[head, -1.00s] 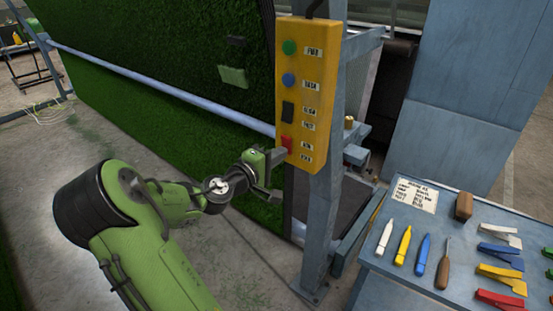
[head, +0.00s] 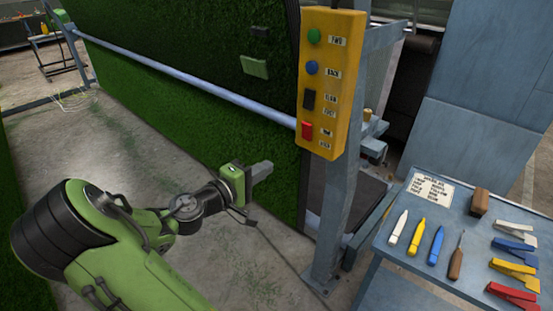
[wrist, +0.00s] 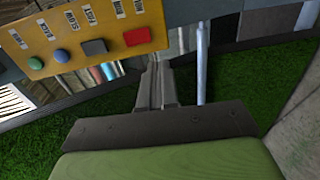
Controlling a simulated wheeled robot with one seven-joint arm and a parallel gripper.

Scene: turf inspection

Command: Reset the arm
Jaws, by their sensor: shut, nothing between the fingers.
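My gripper (head: 262,171) is at the end of my green arm, in front of the turf and to the left of the yellow control box (head: 331,85). It is apart from the box. In the wrist view my gripper (wrist: 157,72) shows two grey fingers close together, shut and empty. The box also shows there at the upper left (wrist: 85,35). It carries a green button (head: 314,36), a blue button (head: 312,68), a black switch (head: 308,99) and a red button (head: 307,130), with small labels beside them.
A hanging green turf sheet (head: 180,90) with a long grey rail (head: 190,80) fills the left. A grey post (head: 341,200) holds the box. At lower right a table (head: 400,262) bears markers, clips, a screwdriver and a label card. Concrete floor is open below my gripper.

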